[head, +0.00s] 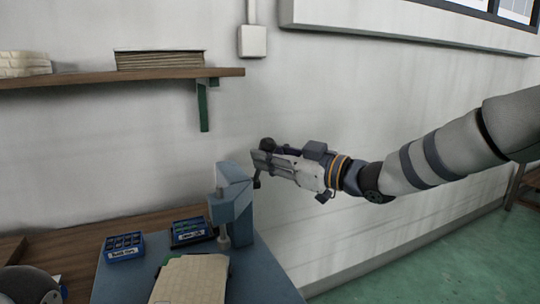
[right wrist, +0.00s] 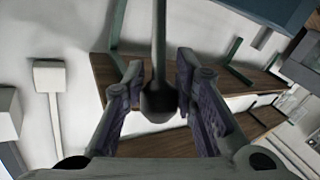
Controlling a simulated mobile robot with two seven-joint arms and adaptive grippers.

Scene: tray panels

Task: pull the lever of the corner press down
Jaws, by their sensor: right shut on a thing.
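The corner press (head: 232,200) is a blue-grey block with a spindle at its front, standing at the right back of the bench. Its lever ends in a dark round knob (head: 267,144), up beside and above the press head. My right gripper (head: 260,163) is at the lever's end, shut on the knob. In the right wrist view the knob (right wrist: 159,103) sits between the two finger pads, with the thin lever rod (right wrist: 159,40) running up from it. Most of the lever is hidden by the gripper in the head view.
Two small blue boxes (head: 124,247) (head: 190,231) and a pale tray panel (head: 190,280) lie on a blue-grey bench mat (head: 262,280). A wooden shelf (head: 130,78) with a green bracket (head: 203,108) hangs above. Right of the bench the floor is clear.

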